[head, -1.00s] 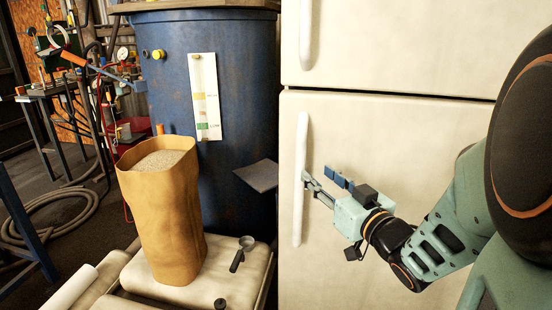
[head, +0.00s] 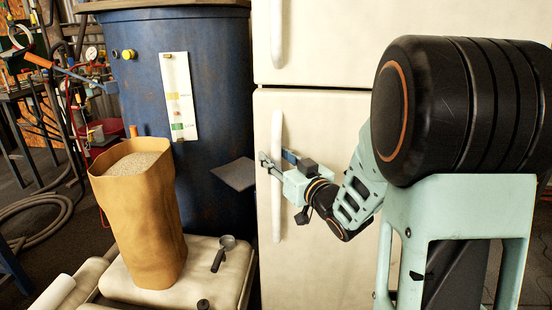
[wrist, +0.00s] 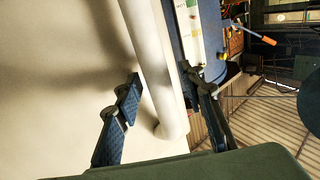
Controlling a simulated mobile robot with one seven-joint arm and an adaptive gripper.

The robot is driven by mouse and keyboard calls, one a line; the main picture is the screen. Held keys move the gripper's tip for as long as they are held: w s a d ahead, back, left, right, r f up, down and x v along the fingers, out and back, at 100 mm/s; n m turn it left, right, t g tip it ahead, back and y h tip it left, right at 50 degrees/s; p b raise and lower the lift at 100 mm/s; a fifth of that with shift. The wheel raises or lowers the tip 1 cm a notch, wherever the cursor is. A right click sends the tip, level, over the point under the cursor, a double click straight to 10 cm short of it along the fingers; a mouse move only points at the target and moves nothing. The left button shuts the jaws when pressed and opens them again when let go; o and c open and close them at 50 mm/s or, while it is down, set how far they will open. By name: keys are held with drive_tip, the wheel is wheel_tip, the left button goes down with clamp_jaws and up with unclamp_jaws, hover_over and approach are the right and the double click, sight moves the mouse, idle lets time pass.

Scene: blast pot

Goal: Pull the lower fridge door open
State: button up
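The lower fridge door (head: 330,250) is cream white and looks shut, with its top edge just below the upper door. Its long white vertical handle (head: 277,215) runs along the left side. My gripper (head: 268,166) reaches in from the right at the handle's middle height. In the wrist view the handle (wrist: 152,65) passes between the two dark fingers of my gripper (wrist: 160,82), one on each side. The fingers stand apart, very near the handle; I cannot tell whether either touches it.
The upper fridge door (head: 350,40) is shut above. A blue drum (head: 215,95) stands close to the fridge's left. An open tan bag of grains (head: 140,220) and a scoop (head: 223,252) sit on pale sacks at the lower left.

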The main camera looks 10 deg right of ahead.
drive_tip(key=shift+c, duration=0.5)
clamp_jaws()
drive_tip(key=shift+s, duration=0.15)
